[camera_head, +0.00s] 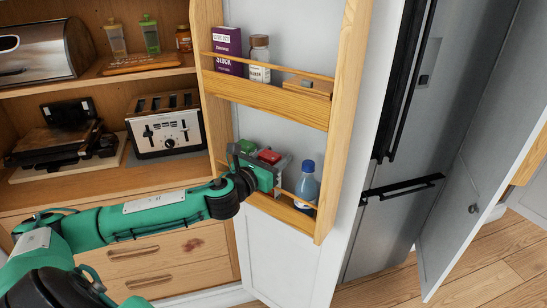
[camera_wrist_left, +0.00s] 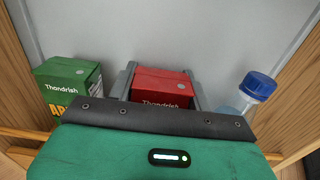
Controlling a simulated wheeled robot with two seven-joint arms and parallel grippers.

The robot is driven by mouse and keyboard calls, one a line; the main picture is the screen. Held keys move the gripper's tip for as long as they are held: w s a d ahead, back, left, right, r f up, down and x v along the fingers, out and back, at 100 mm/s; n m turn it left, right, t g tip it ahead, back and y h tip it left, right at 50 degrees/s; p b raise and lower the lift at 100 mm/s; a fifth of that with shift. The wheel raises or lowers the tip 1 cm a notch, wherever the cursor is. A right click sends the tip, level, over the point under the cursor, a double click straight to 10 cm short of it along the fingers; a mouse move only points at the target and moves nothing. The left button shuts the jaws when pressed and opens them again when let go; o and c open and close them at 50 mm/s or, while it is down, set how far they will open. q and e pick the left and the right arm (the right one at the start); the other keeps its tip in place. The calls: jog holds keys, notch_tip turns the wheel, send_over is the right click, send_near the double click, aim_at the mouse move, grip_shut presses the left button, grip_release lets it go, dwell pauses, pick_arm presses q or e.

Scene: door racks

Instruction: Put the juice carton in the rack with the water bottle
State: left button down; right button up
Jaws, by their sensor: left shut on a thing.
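My left gripper (camera_head: 272,168) is at the lower door rack (camera_head: 283,212), its fingers on either side of a red carton (camera_head: 270,156). In the left wrist view the red carton (camera_wrist_left: 163,87) sits between the two grey fingers, its label partly covered by the gripper body. A green carton (camera_head: 247,146) stands to its left; in the wrist view the green carton (camera_wrist_left: 68,82) shows letters starting "AP". The water bottle (camera_head: 306,185), blue-capped, stands in the lower rack to the right of the gripper. The carton bottoms are hidden. My right gripper is not in view.
The upper door rack (camera_head: 265,100) holds a purple stock box (camera_head: 227,50), a jar (camera_head: 259,59) and a small brown item. A toaster (camera_head: 165,125) stands on the shelf at left. The fridge (camera_head: 415,120) is at right.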

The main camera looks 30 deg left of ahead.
pick_arm(q)
jog(key=shift+f+b, duration=0.4)
jog(key=shift+f, duration=0.15)
jog(key=c, duration=0.6)
grip_release()
jog(key=shift+o, duration=0.2)
jog(key=shift+s, duration=0.1)
jog(key=s, duration=1.3)
jog(key=shift+s+a, duration=0.3)
jog(key=shift+a, duration=0.05)
jog(key=shift+b, duration=0.3)
